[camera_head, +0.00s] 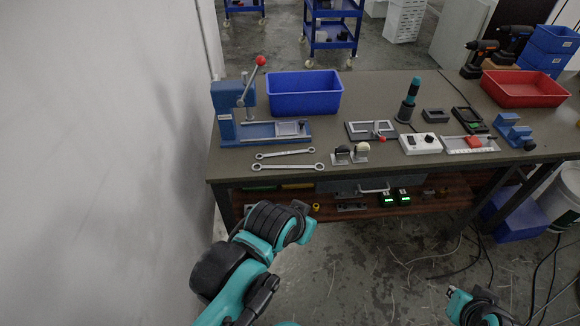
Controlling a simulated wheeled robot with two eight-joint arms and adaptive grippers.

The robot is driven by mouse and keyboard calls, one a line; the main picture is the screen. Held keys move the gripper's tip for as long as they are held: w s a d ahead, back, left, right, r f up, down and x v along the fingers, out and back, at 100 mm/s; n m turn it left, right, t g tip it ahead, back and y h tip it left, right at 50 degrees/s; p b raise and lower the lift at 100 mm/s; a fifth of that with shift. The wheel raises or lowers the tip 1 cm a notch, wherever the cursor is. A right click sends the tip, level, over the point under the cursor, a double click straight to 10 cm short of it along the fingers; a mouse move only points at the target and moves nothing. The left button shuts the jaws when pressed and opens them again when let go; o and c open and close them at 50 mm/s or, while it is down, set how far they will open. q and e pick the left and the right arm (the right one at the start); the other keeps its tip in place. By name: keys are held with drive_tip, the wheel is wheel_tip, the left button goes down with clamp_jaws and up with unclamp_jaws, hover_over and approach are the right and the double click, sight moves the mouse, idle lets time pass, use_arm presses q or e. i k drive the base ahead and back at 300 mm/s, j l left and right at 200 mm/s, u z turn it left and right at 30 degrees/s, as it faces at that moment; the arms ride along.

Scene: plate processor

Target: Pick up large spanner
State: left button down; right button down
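Two silver spanners lie side by side near the table's front left edge. The longer, large spanner (288,166) is the one closer to the edge. The shorter spanner (284,153) lies just behind it. My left gripper (303,222) is in front of and below the table edge, apart from both spanners; its fingers are too hidden to show whether it is open or shut. My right gripper (453,291) is low at the bottom right, far from the spanners; its fingertips are small and their state is unclear.
A blue press (228,115) with a red-knobbed lever and a blue bin (304,93) stand behind the spanners. Small stamp-like parts (350,153) are right of them. A red tray (524,88) is far right. A wooden lower shelf (400,207) holds items.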

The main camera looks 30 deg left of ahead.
sight(319, 164)
drive_tip(key=i+j, duration=0.15)
drive_tip(key=i, duration=0.35)
drive_tip(key=i+j, duration=0.1)
drive_tip(key=i, duration=0.4)
drive_tip(key=u, duration=0.45)
drive_tip(key=i+u, duration=0.1)
drive_tip(key=u, duration=0.8)
drive_tip(key=i+l+u, duration=0.1)
drive_tip(key=u, duration=0.35)
